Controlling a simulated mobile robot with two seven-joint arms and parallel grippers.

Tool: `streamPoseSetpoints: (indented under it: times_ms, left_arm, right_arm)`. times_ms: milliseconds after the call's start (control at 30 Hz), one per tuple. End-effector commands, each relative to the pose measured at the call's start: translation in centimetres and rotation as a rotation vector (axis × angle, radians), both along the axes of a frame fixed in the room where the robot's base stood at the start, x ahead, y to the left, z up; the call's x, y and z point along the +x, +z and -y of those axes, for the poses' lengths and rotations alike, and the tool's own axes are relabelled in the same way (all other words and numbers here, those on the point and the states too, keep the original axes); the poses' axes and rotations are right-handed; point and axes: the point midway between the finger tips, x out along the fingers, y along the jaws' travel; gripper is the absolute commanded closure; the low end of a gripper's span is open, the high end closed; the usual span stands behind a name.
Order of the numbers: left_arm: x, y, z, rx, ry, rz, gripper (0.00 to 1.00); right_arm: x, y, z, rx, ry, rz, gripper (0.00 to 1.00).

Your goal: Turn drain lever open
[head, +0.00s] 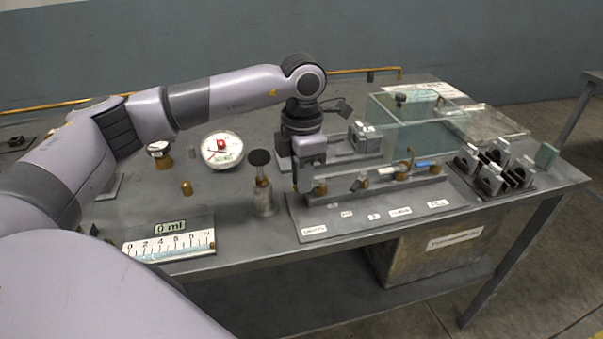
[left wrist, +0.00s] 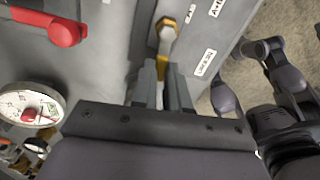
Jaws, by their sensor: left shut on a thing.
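My left gripper (head: 308,187) reaches down from above to the left end of a raised base plate (head: 386,217) that carries a row of brass fittings and small labels. A brass fitting (head: 320,187) shows just beside the fingertips. In the left wrist view, the left gripper (left wrist: 161,85) is shut on a narrow brass-yellow lever (left wrist: 163,67), with a hex-ended brass fitting (left wrist: 166,32) just beyond it. The fingers hide most of the lever, and I cannot tell its turn angle. My right gripper is not in view.
A round gauge (head: 222,149) and a black-topped post (head: 262,188) stand left of the gripper. A scale reading 0 ml (head: 170,236) lies at the front left. A clear tank (head: 418,122) stands behind the plate, and grey clamp blocks (head: 490,175) sit right.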

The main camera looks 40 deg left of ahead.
Motion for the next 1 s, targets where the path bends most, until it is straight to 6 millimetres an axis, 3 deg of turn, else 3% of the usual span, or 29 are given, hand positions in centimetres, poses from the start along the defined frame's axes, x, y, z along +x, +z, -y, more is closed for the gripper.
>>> streamPoseSetpoints:
  times_ms: [1000]
  left_arm:
    - [-0.4, 0.1, 3.7, -0.002, 0.937, 0.001, 1.0]
  right_arm:
    - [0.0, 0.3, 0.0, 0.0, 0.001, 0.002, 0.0]
